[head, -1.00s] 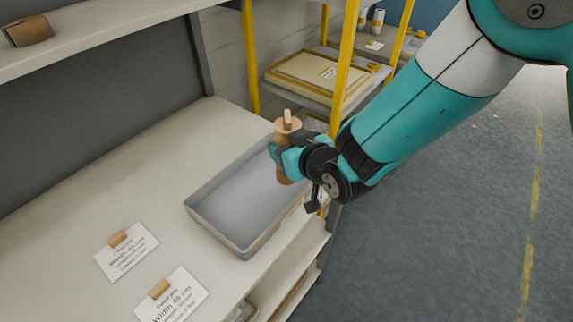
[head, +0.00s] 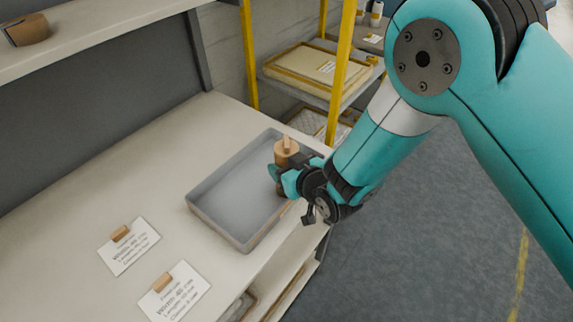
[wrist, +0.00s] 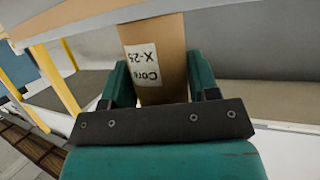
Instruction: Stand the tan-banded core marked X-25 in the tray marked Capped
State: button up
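My gripper (head: 284,178) is shut on a tan core (head: 286,150), held upright at the right side of a grey tray. In the wrist view the core (wrist: 172,75) stands between the teal fingers, and its white label reads "Core X-25", upside down. The grey tray (head: 217,236) lies on the pale shelf and looks empty. The core overlaps the tray's right edge in the head view; I cannot tell how high its bottom is. No "Capped" mark is readable on the tray.
A yellow-posted rack (head: 340,75) with a shallow tan tray stands behind. An upper shelf (head: 90,30) overhangs the left.

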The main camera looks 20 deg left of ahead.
jog(key=shift+o, duration=1.4)
jog(key=s+d+r+m+g+h+b, duration=0.1)
jog(key=s+d+r+g+h+b, duration=0.1)
jog(key=s+d+r, duration=0.8)
jog(key=s+d+r+m+g+h+b, duration=0.1)
jog(key=s+d+r+g+h, duration=0.3)
jog(key=d, duration=1.3)
jog(key=s+r+g+b, duration=0.1)
jog(key=s+r+g, duration=0.2)
jog(key=s+r, duration=0.3)
jog(key=shift+s+d+r+m+b, duration=0.2)
jog(key=shift+s+r+m+b, duration=0.1)
jog(key=shift+m+b, duration=0.1)
